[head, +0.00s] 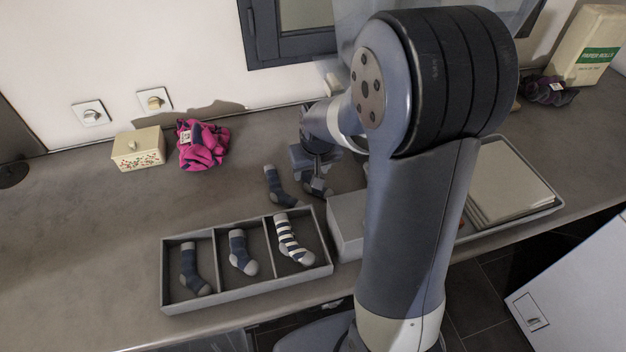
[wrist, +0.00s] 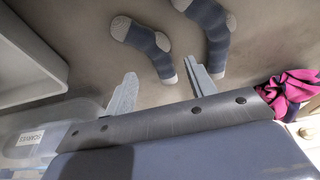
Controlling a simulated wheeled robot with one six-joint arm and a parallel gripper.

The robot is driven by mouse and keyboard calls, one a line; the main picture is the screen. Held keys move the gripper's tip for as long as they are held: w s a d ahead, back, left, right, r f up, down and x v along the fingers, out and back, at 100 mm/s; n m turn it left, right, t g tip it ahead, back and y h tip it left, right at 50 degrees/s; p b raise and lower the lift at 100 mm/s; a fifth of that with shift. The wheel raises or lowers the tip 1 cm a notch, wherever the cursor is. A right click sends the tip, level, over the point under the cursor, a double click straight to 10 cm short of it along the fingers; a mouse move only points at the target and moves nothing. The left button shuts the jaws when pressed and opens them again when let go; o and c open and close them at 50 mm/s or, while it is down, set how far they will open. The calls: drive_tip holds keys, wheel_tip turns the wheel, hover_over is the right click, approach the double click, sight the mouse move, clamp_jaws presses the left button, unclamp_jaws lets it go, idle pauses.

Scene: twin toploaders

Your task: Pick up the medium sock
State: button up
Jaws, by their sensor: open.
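Two loose blue socks with pale grey heels, toes and cuffs lie on the counter behind the divided tray. One loose sock (head: 278,186) is clear in the head view and also shows in the wrist view (wrist: 208,20). The other loose sock (head: 317,187) is partly hidden by my gripper in the head view; in the wrist view (wrist: 148,42) its cuff end points toward the gap between my fingers. I cannot tell for sure which is the medium one. My gripper (wrist: 160,70) is open and empty, its fingers spread on either side of that cuff end.
The grey divided tray (head: 168,290) holds a blue sock in its left and middle compartments and a striped one in the right. A pink cloth (head: 203,146) and a small box (head: 139,148) stand at the back left. A grey box (head: 346,222) is beside the tray.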

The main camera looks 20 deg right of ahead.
sight(309, 181)
drive_tip(key=shift+p+x, duration=0.65)
drive_tip(key=shift+x, duration=2)
drive_tip(key=shift+c, duration=0.5)
drive_tip(key=c, duration=0.9)
